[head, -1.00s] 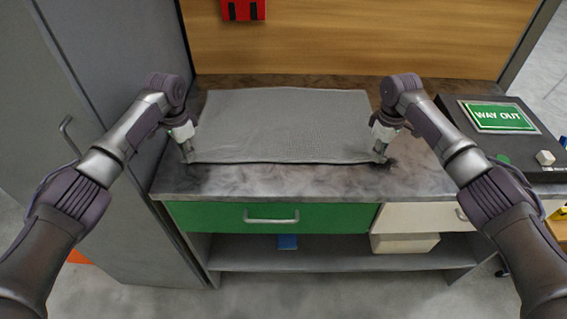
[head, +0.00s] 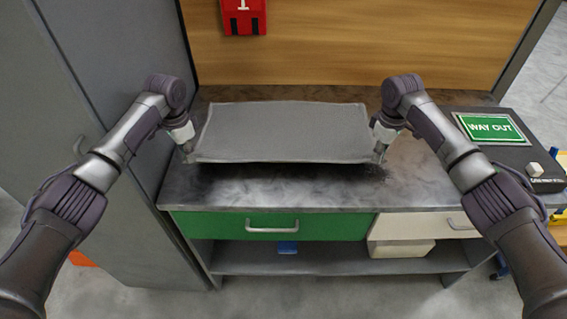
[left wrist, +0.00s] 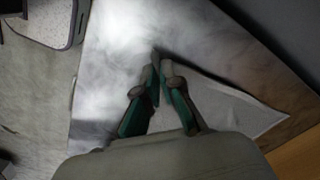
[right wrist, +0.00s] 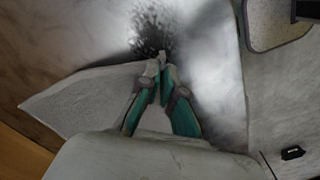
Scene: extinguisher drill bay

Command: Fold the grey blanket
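The grey blanket (head: 284,130) is spread flat and wide above the worktop. Its front edge is lifted, with a dark shadow under it. My left gripper (head: 188,156) is at its front left corner, and in the left wrist view the fingertips (left wrist: 158,68) are shut on the blanket's corner (left wrist: 225,105). My right gripper (head: 378,156) is at its front right corner. In the right wrist view its fingertips (right wrist: 162,66) are closed together on the blanket's corner (right wrist: 85,98). The fingers hide the gripped cloth itself.
The dark mottled worktop (head: 300,190) is bare in front of the blanket. A tall grey cabinet (head: 100,80) borders the left. A wooden panel (head: 360,45) with a red item (head: 243,17) rises behind.

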